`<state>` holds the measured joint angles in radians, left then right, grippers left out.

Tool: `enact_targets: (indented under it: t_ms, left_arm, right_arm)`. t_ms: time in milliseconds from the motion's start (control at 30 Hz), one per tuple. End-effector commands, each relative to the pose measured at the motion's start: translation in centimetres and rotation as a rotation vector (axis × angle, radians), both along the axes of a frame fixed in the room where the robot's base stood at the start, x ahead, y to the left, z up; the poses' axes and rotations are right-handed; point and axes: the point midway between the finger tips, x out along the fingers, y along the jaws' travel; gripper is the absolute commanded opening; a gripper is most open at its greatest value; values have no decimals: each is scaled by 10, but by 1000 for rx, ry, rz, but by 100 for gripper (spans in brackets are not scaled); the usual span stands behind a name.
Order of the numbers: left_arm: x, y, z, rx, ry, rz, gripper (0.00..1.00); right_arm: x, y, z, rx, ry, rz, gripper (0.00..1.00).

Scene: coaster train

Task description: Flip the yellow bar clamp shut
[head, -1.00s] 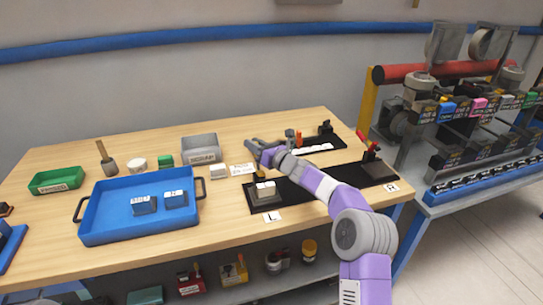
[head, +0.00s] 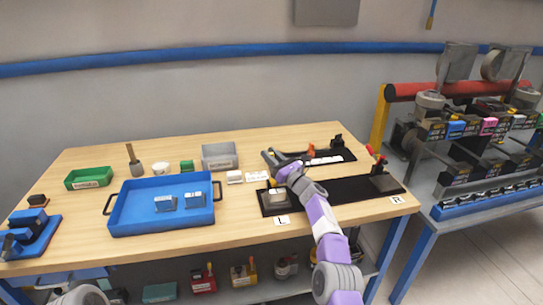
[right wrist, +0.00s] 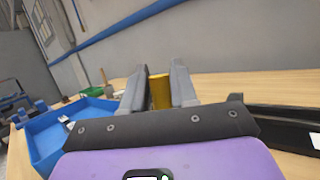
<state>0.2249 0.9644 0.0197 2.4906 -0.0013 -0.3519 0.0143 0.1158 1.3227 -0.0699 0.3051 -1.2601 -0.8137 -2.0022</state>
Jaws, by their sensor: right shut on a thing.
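The yellow bar clamp (head: 271,183) is at the left end of the long black fixture, beside the "L" label, above a grey block (head: 277,197). In the head view, my right gripper (head: 270,160) is over it and partly hides it. In the right wrist view, a yellow bar (right wrist: 160,91) stands upright between the two grey fingers of my right gripper (right wrist: 158,80), which is shut on it. The clamp's base is hidden in the wrist view. My left gripper is not in view.
A red-handled clamp (head: 376,160) stands at the fixture's right end, by the "R" label (head: 397,200). A blue tray (head: 130,212) with two grey blocks and a grey bin (head: 220,150) stand to the left.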

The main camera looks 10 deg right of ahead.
Motion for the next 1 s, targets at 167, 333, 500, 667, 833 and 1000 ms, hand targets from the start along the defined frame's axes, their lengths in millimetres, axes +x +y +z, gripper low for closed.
enact_targets:
  t_ms: [167, 333, 500, 667, 833, 1000]
  left_arm:
    - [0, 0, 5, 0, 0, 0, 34]
    - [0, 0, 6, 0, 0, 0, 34]
    - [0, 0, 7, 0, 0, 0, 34]
    - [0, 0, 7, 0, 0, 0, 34]
    - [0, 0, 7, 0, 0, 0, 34]
    - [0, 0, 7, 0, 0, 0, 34]
  right_arm:
    - [-2, -3, -3, -2, -36, -4, 0]
    - [-3, -3, -3, -2, -61, -4, 0]
    - [-4, -2, -3, -1, -70, -3, 0]
    - [-4, -2, -4, 0, -71, -2, 0]
    - [-4, -2, -4, 0, -71, -1, 0]
    - [-4, -1, -3, 1, -71, -1, 48]
